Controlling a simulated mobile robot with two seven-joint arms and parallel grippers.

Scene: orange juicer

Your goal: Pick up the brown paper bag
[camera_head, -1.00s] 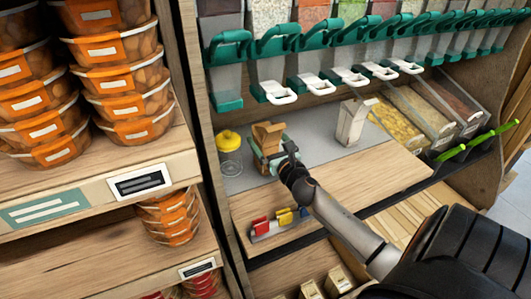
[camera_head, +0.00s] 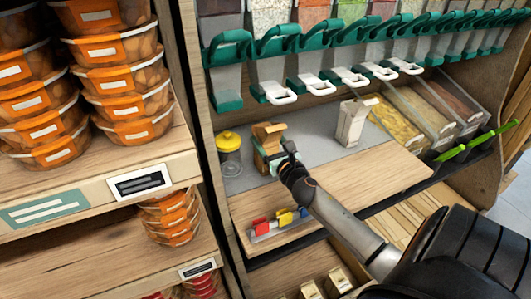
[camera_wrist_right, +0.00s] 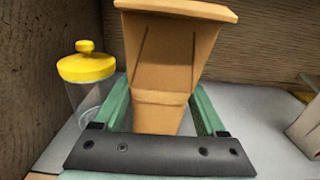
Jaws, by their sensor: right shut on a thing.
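The brown paper bag (camera_head: 268,138) stands upright with its top open on the grey shelf surface, just right of a yellow-lidded jar. My right gripper (camera_head: 276,157) is at the bag, its arm coming in from the lower right. In the right wrist view the bag (camera_wrist_right: 170,65) fills the middle, between the two green fingers of my right gripper (camera_wrist_right: 160,115). The gripper is shut on the bag. The bag's base is partly hidden by the gripper. My left gripper is not in view.
The yellow-lidded jar (camera_head: 229,142) stands close on the left; it also shows in the wrist view (camera_wrist_right: 87,75). A white carton (camera_head: 352,122) stands to the right. Green dispensers (camera_head: 278,45) hang above. Red, yellow and blue clips (camera_head: 278,222) lie in front. Orange tubs (camera_head: 122,80) fill the left shelf.

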